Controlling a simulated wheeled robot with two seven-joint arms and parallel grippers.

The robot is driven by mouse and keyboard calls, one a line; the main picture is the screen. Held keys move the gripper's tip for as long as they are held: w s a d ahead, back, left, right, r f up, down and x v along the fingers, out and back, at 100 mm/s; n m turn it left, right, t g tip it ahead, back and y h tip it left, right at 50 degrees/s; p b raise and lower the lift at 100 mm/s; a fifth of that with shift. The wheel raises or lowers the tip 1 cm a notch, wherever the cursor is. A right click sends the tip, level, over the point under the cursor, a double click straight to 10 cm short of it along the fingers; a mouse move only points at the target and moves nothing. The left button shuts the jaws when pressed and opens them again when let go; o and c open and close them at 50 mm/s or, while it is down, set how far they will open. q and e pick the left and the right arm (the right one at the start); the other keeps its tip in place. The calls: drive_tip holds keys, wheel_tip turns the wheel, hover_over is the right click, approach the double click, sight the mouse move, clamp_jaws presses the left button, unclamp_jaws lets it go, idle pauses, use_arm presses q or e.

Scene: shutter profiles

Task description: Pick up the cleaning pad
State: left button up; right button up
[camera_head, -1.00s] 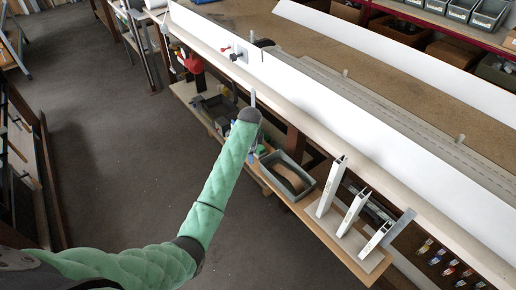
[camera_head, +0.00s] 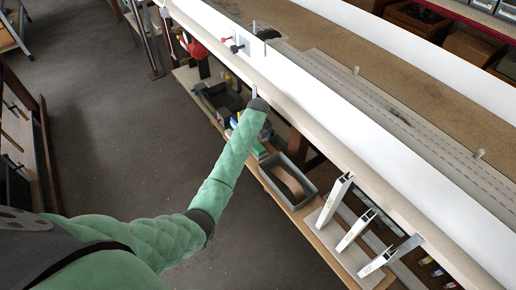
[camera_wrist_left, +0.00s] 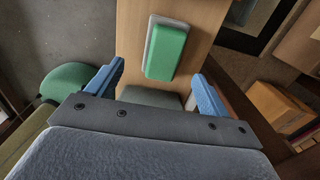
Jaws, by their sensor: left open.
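The cleaning pad (camera_wrist_left: 170,52) is a green block with a pale grey layer along its left side. It lies on a wooden shelf in the left wrist view, and a green bit of it (camera_head: 259,151) shows in the head view beside the forearm. My left gripper (camera_wrist_left: 158,72) has its two blue fingers spread wide, with the pad beyond and between them, apart from both. In the head view the left gripper (camera_head: 266,127) is mostly hidden behind its own wrist. My right gripper is in neither view.
A grey bin (camera_head: 287,180) stands on the shelf close to the pad. White profile samples (camera_head: 335,200) stand farther along. The long white bench edge (camera_head: 330,120) runs above the shelf. A cardboard box (camera_wrist_left: 277,105) shows right in the wrist view. Open floor (camera_head: 120,130) lies left.

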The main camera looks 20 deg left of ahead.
sight(258, 146)
use_arm(q)
drive_tip(key=f+p, duration=0.1)
drive_tip(key=f, duration=0.1)
drive_tip(key=w+f, duration=0.1)
drive_tip(key=shift+a+f+p, duration=0.2)
drive_tip(key=shift+f+p, duration=0.15)
drive_tip(key=shift+f, duration=0.05)
drive_tip(key=shift+s+f, duration=0.15)
drive_tip(key=shift+f, duration=1.1)
drive_tip(key=shift+r, duration=0.2)
drive_tip(key=c, duration=0.5)
drive_tip(key=shift+f, duration=0.1)
drive_tip(key=c, duration=0.6)
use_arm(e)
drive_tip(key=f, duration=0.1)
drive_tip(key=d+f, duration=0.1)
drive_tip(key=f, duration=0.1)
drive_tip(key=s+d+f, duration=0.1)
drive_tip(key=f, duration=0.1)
